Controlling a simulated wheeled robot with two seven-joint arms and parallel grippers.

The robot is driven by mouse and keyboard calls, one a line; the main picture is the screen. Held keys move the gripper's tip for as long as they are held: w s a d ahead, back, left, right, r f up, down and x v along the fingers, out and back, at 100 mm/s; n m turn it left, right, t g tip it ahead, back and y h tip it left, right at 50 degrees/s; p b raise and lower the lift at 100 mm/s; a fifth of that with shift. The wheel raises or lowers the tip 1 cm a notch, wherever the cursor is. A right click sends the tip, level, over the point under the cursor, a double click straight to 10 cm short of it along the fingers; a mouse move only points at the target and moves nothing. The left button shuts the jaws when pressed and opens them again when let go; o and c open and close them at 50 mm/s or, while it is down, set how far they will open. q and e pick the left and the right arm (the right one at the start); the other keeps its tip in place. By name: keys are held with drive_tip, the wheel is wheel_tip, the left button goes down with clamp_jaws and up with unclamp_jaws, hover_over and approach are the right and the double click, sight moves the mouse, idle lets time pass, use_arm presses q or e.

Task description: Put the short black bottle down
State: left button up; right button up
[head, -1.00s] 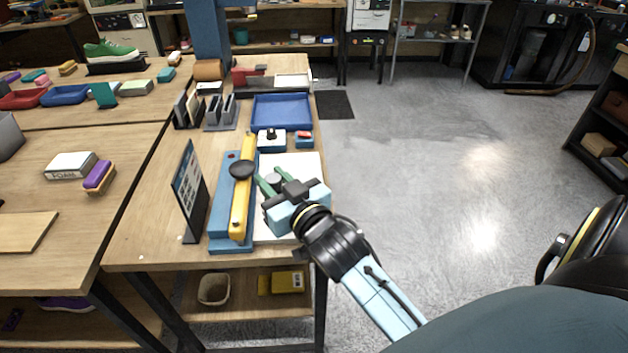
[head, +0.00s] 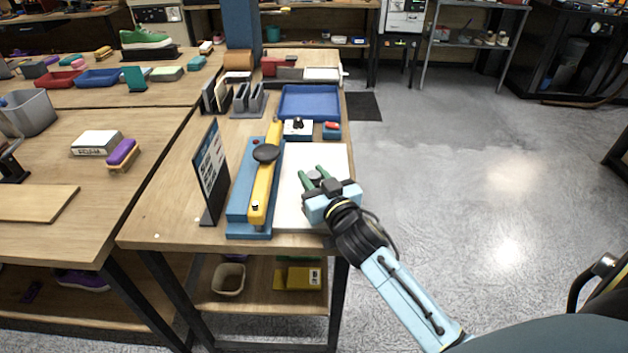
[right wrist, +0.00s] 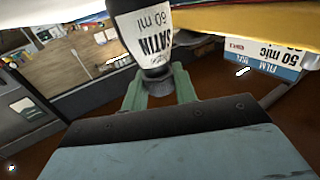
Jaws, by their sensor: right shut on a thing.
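My right gripper (head: 318,178) is over the white board (head: 302,212) on the near end of the middle table, its green fingers pointing left and away. It is shut on the short bottle, whose dark grey round end (head: 314,175) shows between the fingers. In the right wrist view the bottle (right wrist: 148,30) has a white label reading "SATIN 60 ml" and a black part held between the fingertips (right wrist: 160,88). Whether the bottle touches the board cannot be told. My left gripper is not in view.
A blue press with a yellow lever (head: 262,185) and black knob stands just left of the board. A dark sign (head: 211,172) stands further left. A blue tray (head: 310,102) and small blue-based items (head: 298,129) lie behind. Bare board surrounds the gripper.

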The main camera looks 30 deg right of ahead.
drive_tip(key=shift+f, duration=0.15)
drive_tip(key=o, duration=1)
